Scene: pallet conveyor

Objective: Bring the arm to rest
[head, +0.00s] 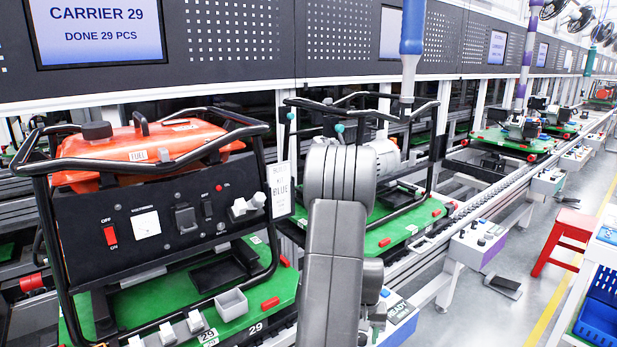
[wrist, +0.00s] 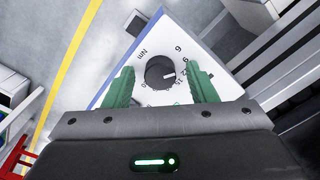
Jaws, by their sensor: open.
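My arm (head: 338,255) rises in the middle of the head view, bent at a grey joint near the green pallet; its gripper end is hidden there. In the wrist view my gripper (wrist: 160,70) is open, with two green fingers and nothing between them in its grasp. A black dial knob (wrist: 160,73) on a white panel (wrist: 180,40) with a blue edge shows between the fingers. The fingers appear on either side of the knob; whether they touch it or stand clear above it I cannot tell.
A generator with an orange tank (head: 150,155) stands on a green pallet (head: 275,285) at left, close to my arm. A second frame (head: 435,150) stands behind the arm. A control box marked READY (head: 400,308) is partly hidden. A red stool (head: 562,240) stands on open floor at right.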

